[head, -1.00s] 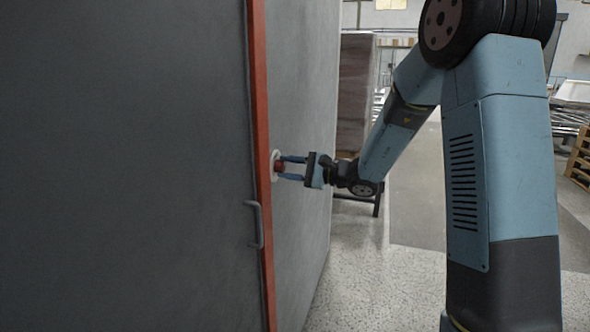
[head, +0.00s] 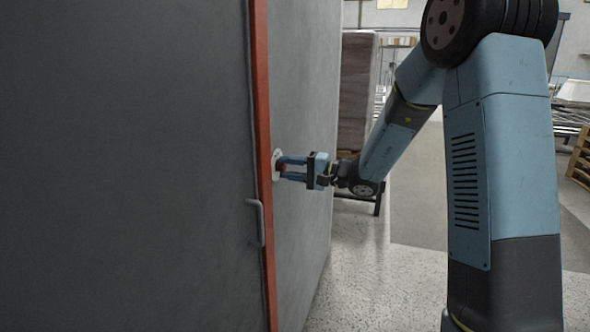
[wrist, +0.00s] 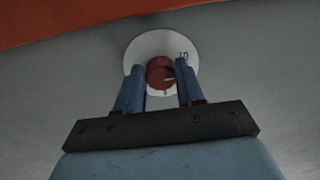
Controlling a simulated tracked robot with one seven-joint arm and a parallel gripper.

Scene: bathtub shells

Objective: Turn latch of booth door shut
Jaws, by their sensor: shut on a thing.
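The grey booth door (head: 130,165) fills the left of the head view, with a handle (head: 256,222) near its edge. The red-orange frame strip (head: 262,130) runs beside it. The latch is a red knob (wrist: 160,72) on a round white plate (wrist: 142,50); the plate also shows in the head view (head: 276,158). The latch sits on the grey wall just right of the strip. My gripper (head: 283,168) reaches it from the right, its two blue fingers shut on the red knob. In the wrist view my gripper (wrist: 160,88) has a finger on either side of the knob, which they partly hide.
The grey booth wall (head: 305,90) stretches back beyond the latch. A tall wrapped stack (head: 357,95) on a dark stand is behind my gripper. A wooden pallet (head: 581,158) is at the far right. Speckled floor (head: 350,270) is open beside the booth.

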